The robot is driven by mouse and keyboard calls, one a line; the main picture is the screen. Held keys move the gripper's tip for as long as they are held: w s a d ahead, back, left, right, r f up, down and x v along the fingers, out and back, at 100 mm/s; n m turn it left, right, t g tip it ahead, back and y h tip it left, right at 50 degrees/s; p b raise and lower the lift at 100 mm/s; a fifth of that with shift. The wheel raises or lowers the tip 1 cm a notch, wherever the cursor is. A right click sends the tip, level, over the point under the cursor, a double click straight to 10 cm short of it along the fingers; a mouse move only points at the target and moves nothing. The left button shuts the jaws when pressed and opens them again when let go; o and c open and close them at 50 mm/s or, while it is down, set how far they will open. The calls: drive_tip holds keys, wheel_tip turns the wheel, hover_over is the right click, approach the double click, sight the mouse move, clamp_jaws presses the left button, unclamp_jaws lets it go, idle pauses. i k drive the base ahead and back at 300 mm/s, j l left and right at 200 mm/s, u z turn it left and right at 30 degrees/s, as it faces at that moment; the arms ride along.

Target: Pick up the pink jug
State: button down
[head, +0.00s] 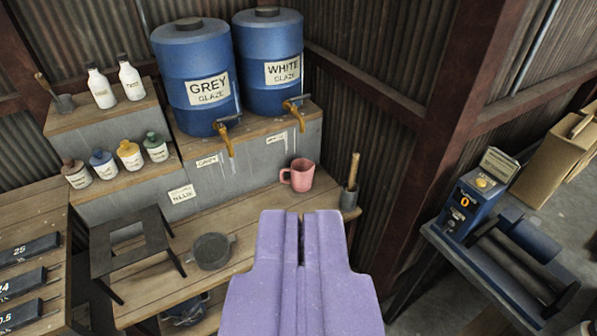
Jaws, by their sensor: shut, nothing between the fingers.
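The pink jug (302,175) stands upright on the wooden bench (240,207), below the barrel marked WHITE GLAZE, with its handle to the left. My gripper (301,215) is purple and fills the bottom middle of the head view. Its two fingers are together with only a thin slit between them, and nothing is held. In the picture the fingertips lie just below the jug, apart from it. The jug is in plain view.
Blue barrels marked GREY (198,80) and WHITE (270,62) with brass taps stand above. A dark pot (211,251) and black stand (128,248) are at left.

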sight(301, 169)
drive_tip(key=i+l, duration=0.2)
drive_tip(key=i, duration=0.2)
drive_tip(key=i+l+u, duration=0.1)
drive_tip(key=i, duration=0.35)
drive_tip(key=i+l, duration=0.45)
drive_tip(key=i, duration=0.35)
drive_tip(key=i+l+u, duration=0.1)
drive_tip(key=i, duration=0.4)
drive_tip(key=i+l, duration=0.25)
drive_tip(key=i, duration=0.25)
